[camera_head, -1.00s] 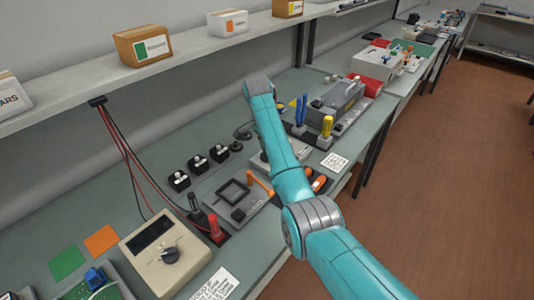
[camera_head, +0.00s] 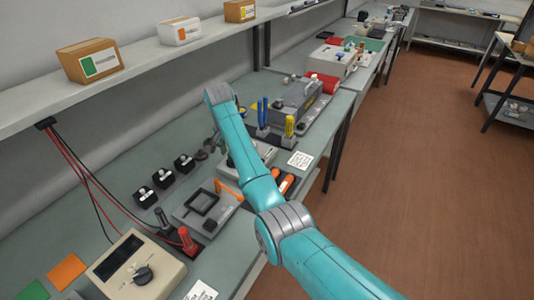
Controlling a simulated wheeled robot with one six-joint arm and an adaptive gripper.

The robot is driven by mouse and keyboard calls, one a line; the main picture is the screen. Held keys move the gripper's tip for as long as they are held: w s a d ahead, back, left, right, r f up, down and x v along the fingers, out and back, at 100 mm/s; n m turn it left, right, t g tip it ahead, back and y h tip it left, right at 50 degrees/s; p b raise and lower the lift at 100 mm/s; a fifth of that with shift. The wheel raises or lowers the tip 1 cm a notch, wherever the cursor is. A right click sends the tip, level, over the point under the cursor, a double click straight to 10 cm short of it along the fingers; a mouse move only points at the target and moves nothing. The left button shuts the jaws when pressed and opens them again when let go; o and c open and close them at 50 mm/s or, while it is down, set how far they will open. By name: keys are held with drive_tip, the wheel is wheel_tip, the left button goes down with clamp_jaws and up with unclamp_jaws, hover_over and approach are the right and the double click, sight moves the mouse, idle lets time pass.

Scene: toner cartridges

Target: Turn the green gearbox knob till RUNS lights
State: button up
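I cannot make out a green gearbox knob or a RUNS light at this size. A grey machine (camera_head: 290,104) with a long block on top stands mid-bench, beyond my arm; I cannot tell whether it is the gearbox. Farther along, a pale box (camera_head: 330,62) has small coloured parts on and beside it, with a green mat (camera_head: 371,45) behind. My teal arm rises from the lower right across the bench's front edge. Its grey upper joint is above the bench's middle.
Blue- and yellow-handled tools (camera_head: 289,125) stand beside the grey machine. A beige meter (camera_head: 135,268), a red post (camera_head: 187,238) and several black switches (camera_head: 164,178) occupy the near bench. A shelf (camera_head: 150,65) with boxes overhangs the back. The brown floor (camera_head: 430,180) at right is clear.

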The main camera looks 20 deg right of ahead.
drive_tip(key=n, duration=0.4)
drive_tip(key=shift+y, duration=0.3)
drive_tip(key=n, duration=0.4)
drive_tip(key=shift+n+t+y, duration=0.3)
drive_tip(key=n, duration=0.4)
drive_tip(key=shift+d+y, duration=0.1)
drive_tip(key=shift+y, duration=0.3)
drive_tip(key=n, duration=0.4)
drive_tip(key=c, duration=0.9)
